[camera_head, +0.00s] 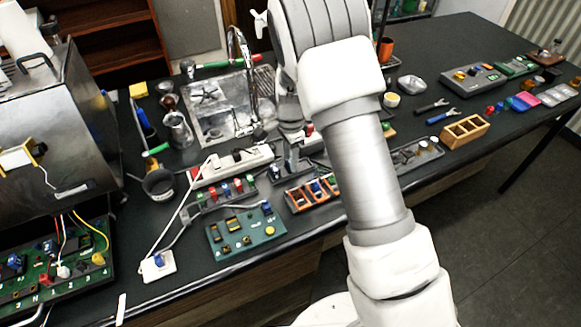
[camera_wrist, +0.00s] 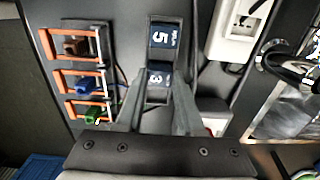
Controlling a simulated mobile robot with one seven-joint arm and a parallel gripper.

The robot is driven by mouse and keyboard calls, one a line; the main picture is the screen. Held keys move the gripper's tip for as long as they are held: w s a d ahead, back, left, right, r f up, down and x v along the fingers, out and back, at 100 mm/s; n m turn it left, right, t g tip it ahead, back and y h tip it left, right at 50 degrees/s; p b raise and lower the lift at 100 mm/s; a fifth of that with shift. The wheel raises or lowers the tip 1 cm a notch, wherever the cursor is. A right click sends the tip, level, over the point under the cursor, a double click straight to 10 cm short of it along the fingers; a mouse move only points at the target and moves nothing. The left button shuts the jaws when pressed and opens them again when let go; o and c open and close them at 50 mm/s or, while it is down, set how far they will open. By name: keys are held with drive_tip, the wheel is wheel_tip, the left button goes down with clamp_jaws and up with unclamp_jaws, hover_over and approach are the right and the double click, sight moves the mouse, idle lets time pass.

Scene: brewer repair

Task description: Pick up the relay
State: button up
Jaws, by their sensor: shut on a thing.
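My gripper (camera_wrist: 158,100) is shut, its two dark fingers on either side of a dark block with a blue label marked 3 (camera_wrist: 159,77), which I take for the relay. A similar blue label marked 5 (camera_wrist: 163,37) shows just beyond it. I cannot tell whether both labels belong to one piece. In the head view my gripper (camera_head: 290,163) is low over the bench, between the power strip and the orange-slotted rack. My arm hides part of that area, and the relay is too small to make out there. Whether it is lifted is unclear.
The orange-slotted rack (camera_wrist: 78,75) with brown, blue and green pieces is close on the left; the head view shows it too (camera_head: 296,198). The white power strip (camera_head: 230,166), sink (camera_head: 212,118) and green board (camera_head: 240,236) are nearby. A wooden divided box (camera_head: 464,132) stands right.

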clamp_jaws()
drive_tip(key=shift+r, duration=0.1)
